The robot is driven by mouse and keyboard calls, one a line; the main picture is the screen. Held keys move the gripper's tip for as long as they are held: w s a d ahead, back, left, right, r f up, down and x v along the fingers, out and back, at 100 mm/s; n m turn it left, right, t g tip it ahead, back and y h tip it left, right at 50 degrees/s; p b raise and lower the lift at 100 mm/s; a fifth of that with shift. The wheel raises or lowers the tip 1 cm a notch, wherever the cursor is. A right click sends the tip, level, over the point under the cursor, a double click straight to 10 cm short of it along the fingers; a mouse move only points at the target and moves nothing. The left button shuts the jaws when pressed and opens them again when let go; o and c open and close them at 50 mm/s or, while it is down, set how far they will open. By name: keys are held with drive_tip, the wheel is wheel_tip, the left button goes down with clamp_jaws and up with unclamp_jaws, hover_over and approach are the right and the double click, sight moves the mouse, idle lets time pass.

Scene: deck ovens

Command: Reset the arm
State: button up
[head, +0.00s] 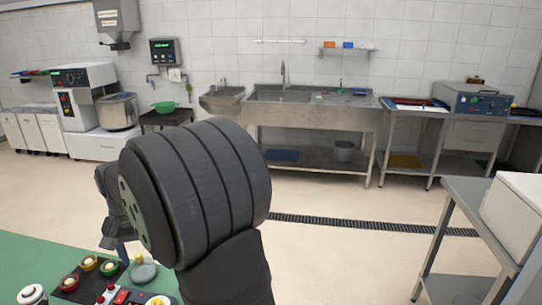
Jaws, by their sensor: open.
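My arm's thick dark link fills the middle foreground and rises from the bottom edge. Behind it on the left, the arm's far end drops toward the green work surface (40,260). My gripper (121,256) shows there only small and partly hidden, just above or beside small items on that surface. I see nothing held in it. Its fingertips are too small to make out clearly, and I cannot tell whether it touches anything.
A steel table (468,195) with a white box (518,215) stands right. The floor between is clear.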

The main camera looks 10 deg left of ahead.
sight(155, 302)
wheel_tip(155, 302, down, 17)
drive_tip(key=shift+f, duration=0.2)
idle(0.4)
drive_tip(key=shift+f, duration=0.15)
drive_tip(key=shift+n, duration=0.9)
drive_tip(key=n, duration=0.6)
drive_tip(key=shift+r, duration=0.2)
wheel_tip(155, 302, up, 10)
drive_tip(key=shift+f, duration=0.2)
idle(1.3)
